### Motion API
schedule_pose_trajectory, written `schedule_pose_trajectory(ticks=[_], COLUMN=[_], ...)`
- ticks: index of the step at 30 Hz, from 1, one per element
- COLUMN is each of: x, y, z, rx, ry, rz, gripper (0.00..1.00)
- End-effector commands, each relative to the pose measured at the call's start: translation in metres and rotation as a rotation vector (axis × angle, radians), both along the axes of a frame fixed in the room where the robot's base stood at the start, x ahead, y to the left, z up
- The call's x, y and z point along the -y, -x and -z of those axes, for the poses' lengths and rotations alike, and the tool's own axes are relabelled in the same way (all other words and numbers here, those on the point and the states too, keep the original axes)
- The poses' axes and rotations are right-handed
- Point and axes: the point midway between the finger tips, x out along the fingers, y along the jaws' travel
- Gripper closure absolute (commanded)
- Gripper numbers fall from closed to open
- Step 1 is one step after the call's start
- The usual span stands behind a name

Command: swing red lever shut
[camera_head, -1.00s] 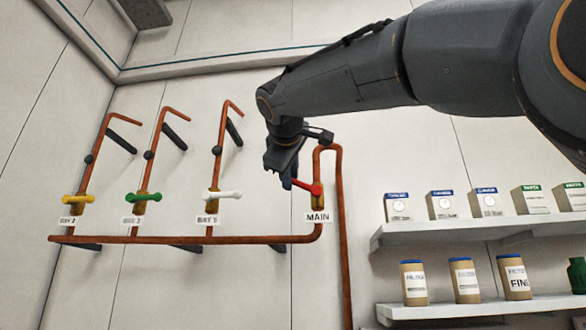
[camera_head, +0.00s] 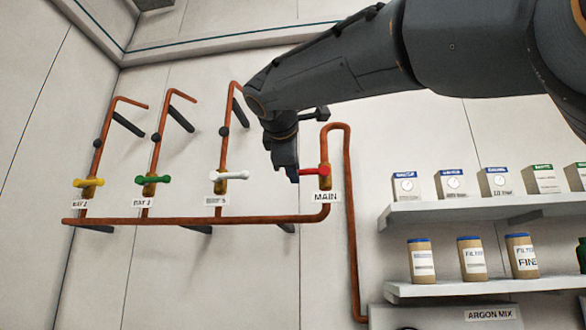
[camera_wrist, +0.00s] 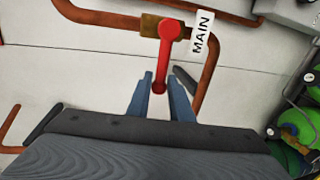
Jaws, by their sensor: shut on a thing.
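The red lever (camera_head: 313,171) sits on a brass valve on the copper pipe, above the MAIN label (camera_head: 326,197). In the head view it points left, roughly level, across the upright pipe. My gripper (camera_head: 292,176) is at its left end. In the wrist view the red lever (camera_wrist: 163,60) runs from its round hub on the valve to a ball-shaped tip. That tip is between the two blue fingers of my gripper (camera_wrist: 160,88), which are shut on it. The MAIN label (camera_wrist: 201,32) is beside the hub.
Yellow (camera_head: 88,182), green (camera_head: 153,180) and white (camera_head: 229,176) levers stand on pipes to the left. A copper pipe (camera_head: 190,220) runs below them. Shelves (camera_head: 450,213) with boxes and jars are at the right. Green cylinders (camera_wrist: 300,125) show in the wrist view.

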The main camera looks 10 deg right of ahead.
Motion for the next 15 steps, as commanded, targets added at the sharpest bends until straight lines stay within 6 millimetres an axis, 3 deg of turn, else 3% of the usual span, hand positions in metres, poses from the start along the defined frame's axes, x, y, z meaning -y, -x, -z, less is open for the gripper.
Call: schedule_pose_trajectory(ticks=[8,9,10,15], x=[0.0003,0.0004,0.0004,0.0002], y=[-0.0003,-0.0004,-0.0004,-0.0003], z=[0.002,0.0021,0.0022,0.0016], rx=[-0.005,-0.005,-0.005,-0.004], ry=[0.001,0.001,0.001,0.001], rz=[0.003,0.003,0.003,0.002], gripper=[1.0,0.77,0.72,0.69])
